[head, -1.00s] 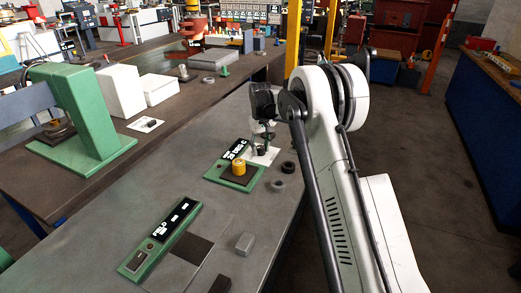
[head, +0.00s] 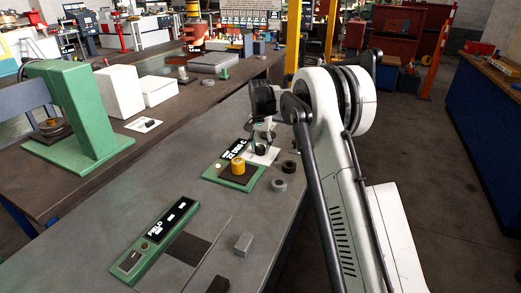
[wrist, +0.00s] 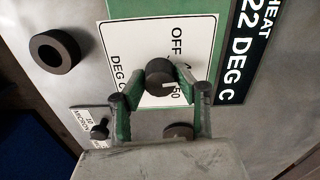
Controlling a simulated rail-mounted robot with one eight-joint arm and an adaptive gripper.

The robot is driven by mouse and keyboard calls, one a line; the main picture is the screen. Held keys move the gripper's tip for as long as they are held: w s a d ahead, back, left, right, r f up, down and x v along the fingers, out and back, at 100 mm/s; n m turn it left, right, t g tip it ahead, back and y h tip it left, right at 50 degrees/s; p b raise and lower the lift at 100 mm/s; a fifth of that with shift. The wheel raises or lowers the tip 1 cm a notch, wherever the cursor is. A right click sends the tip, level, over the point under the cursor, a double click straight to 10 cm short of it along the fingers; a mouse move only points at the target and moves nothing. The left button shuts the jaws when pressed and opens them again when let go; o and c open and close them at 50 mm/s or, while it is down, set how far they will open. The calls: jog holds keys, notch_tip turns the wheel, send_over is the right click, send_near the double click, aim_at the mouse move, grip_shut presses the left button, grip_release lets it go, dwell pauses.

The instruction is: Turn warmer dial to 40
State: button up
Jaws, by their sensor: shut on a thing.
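The warmer dial (wrist: 159,74) is a dark round knob with a pale mark, on a white scale plate (wrist: 120,42). "OFF", "50" and "DEG C" are readable; the knob and fingers cover other marks. The knob's pale mark points toward the "50" side. My gripper (wrist: 160,80) has its green fingers closed on both sides of the knob. The black display (wrist: 238,50) beside the plate reads "HEAT 22 DEG C". In the head view my gripper (head: 262,140) is down at the green warmer (head: 250,183), partly hiding the dial.
A yellow cylinder (head: 238,167) stands on the warmer's dark plate. Dark rings (head: 279,185) lie right of it. A grey block (head: 243,244) and another green panel (head: 152,244) are nearer. Bare bench lies between the warmer and that panel.

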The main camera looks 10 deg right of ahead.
aim_at(261, 146)
jog(key=shift+m, duration=0.7)
jog(key=o, duration=1.1)
jog(key=shift+o, duration=0.2)
notch_tip(261, 146, up, 12)
